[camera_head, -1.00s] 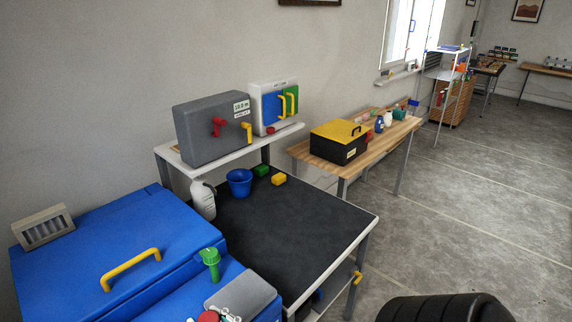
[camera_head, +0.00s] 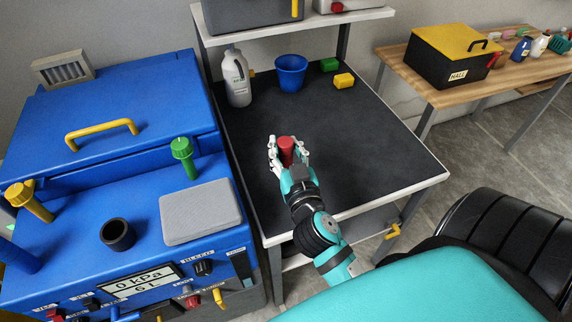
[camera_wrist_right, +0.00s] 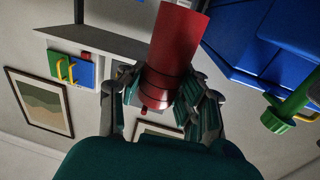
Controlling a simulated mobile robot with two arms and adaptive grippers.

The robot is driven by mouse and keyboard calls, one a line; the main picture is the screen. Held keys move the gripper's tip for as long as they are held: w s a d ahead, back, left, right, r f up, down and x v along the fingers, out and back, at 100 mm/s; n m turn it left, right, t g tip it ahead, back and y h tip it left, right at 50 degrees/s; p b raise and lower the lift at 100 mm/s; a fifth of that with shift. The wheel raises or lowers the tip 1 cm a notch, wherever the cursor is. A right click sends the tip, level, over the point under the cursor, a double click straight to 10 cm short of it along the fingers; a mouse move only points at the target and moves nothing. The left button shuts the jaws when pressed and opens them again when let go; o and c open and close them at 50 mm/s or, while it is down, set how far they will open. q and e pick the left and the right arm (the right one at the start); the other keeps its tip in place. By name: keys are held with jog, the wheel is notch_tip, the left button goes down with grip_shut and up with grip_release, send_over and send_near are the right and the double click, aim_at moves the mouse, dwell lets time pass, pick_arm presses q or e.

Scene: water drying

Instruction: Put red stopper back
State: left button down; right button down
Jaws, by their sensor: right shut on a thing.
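My right gripper (camera_head: 288,158) is shut on the red stopper (camera_head: 286,149), above the black-topped table. In the right wrist view the stopper is a red cylinder (camera_wrist_right: 175,45) held between the fingers (camera_wrist_right: 165,110). A black round open socket (camera_head: 118,235) stands on the blue machine's (camera_head: 70,250) top at the left, apart from the stopper. My left gripper is not in view.
A green knob (camera_head: 182,150) and a grey pad (camera_head: 201,211) lie between socket and gripper. A yellow knob (camera_head: 28,198) stands farther left. A white bottle (camera_head: 237,80), a blue bucket (camera_head: 291,72) and green and yellow blocks stand at the table's back (camera_head: 350,150).

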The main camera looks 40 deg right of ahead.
aim_at(286, 166)
jog(key=f+b, duration=0.1)
jog(key=f, duration=0.2)
jog(key=shift+a+f, duration=0.2)
jog(key=shift+f, duration=0.35)
notch_tip(286, 166, down, 3)
jog(key=shift+d+f+b, duration=0.1)
jog(key=shift+f+b, duration=0.1)
jog(key=shift+b, duration=0.85)
jog(key=shift+f, duration=0.2)
jog(key=shift+f+b, duration=0.55)
jog(key=shift+b, duration=0.25)
jog(key=c, duration=0.9)
grip_release()
jog(key=shift+f, duration=0.1)
